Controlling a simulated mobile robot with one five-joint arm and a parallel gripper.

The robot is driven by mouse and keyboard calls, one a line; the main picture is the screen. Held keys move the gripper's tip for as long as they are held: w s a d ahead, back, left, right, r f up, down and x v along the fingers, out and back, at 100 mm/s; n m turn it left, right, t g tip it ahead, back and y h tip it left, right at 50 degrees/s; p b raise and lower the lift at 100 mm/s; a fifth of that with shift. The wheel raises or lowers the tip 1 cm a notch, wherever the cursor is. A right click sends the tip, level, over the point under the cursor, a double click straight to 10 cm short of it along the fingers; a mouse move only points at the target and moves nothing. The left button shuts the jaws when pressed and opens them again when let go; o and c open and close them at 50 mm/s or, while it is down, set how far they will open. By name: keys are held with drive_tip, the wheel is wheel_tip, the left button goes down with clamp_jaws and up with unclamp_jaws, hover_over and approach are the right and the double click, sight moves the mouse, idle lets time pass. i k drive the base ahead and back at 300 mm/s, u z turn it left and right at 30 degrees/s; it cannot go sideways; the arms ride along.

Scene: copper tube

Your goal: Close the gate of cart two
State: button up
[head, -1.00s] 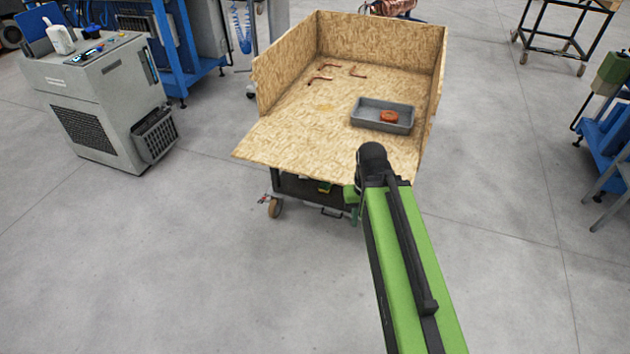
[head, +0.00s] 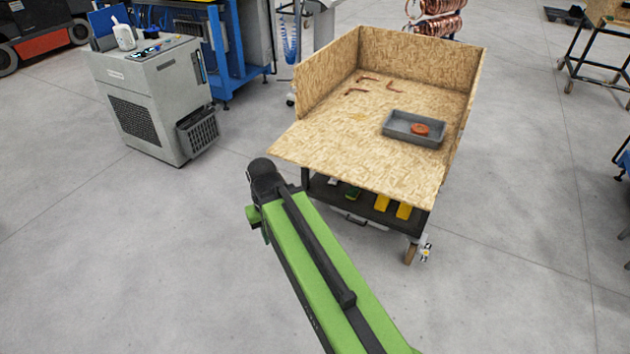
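A cart with chipboard walls (head: 327,80) stands ahead, right of centre. Its front gate (head: 345,170) appears folded down, lying about flat and level with the bed towards me; the left, back and right walls stand upright. No number shows on the cart. My green arm reaches up from the bottom, its black end joint left of the gate's front edge in the picture. My gripper is not visible; the arm may hide it.
On the cart bed are a grey tray (head: 392,133) holding a copper-coloured coil (head: 420,129) and several small copper tube pieces (head: 366,79). Yellow items (head: 382,202) sit on the lower shelf. A grey machine (head: 150,100) stands left. Floor around the cart's front is clear.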

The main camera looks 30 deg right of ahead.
sight(407, 178)
drive_tip(key=u, duration=0.05)
drive_tip(key=i, duration=1)
drive_tip(key=u, duration=0.05)
